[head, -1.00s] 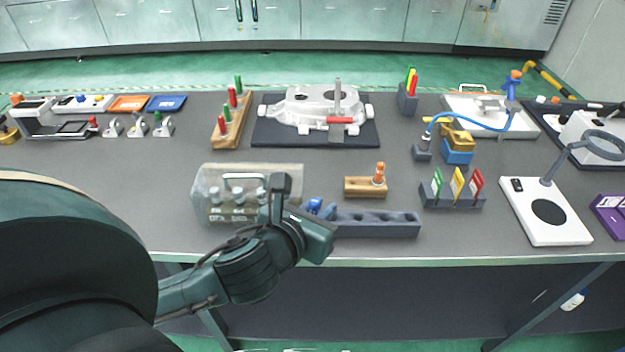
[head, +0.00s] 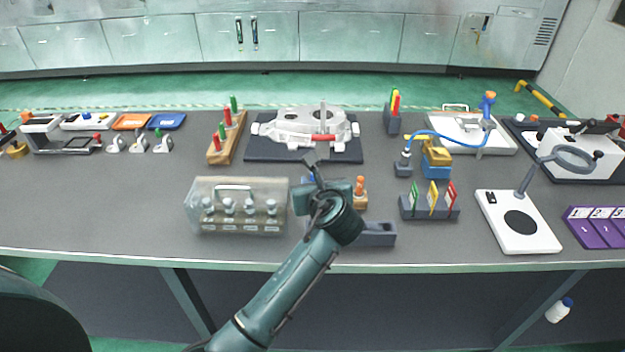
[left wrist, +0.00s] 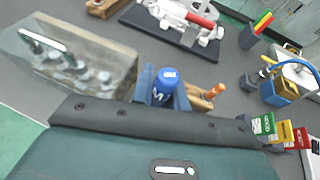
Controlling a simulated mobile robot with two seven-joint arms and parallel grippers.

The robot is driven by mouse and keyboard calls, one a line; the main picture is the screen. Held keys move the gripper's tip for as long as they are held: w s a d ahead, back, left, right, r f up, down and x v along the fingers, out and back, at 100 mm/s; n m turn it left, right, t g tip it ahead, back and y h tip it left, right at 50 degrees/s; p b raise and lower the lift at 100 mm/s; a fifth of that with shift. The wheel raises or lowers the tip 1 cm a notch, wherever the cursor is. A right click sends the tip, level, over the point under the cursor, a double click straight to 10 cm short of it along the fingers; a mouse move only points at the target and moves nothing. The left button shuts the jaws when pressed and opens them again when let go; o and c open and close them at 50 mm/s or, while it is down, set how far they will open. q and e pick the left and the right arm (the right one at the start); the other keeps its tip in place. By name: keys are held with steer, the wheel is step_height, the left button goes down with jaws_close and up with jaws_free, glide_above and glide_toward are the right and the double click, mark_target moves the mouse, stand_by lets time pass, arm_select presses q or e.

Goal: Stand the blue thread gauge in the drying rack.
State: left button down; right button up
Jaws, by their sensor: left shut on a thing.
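My left gripper (head: 312,178) is shut on the blue thread gauge and holds it near the left end of a long slate-grey block. In the left wrist view the gauge (left wrist: 166,80) shows its round blue top and a white letter M, between the slate-blue fingers. Its lower part is hidden. The block with hollows (head: 380,234) looks like the drying rack. It lies near the table's front edge, its left part hidden behind my arm. My right gripper is not in view.
A clear case of several knobbed gauges (head: 237,206) stands left of my gripper. A wooden block with an orange peg (head: 360,187) is close on the right. A white casting (head: 303,128) is behind. A holder with coloured cards (head: 430,210) stands further right.

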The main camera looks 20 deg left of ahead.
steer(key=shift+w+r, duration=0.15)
arm_select(q)
step_height(320, 180, down, 4)
steer(key=shift+r+b, duration=0.1)
steer(key=shift+b, duration=0.6)
steer(key=shift+f+b, duration=0.3)
steer(key=shift+f, duration=0.65)
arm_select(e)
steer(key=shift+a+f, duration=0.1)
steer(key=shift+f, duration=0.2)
arm_select(q)
steer(key=shift+p, duration=0.55)
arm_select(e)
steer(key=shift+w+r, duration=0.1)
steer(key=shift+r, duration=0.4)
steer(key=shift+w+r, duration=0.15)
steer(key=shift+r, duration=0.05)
arm_select(q)
steer(key=shift+p, duration=0.5)
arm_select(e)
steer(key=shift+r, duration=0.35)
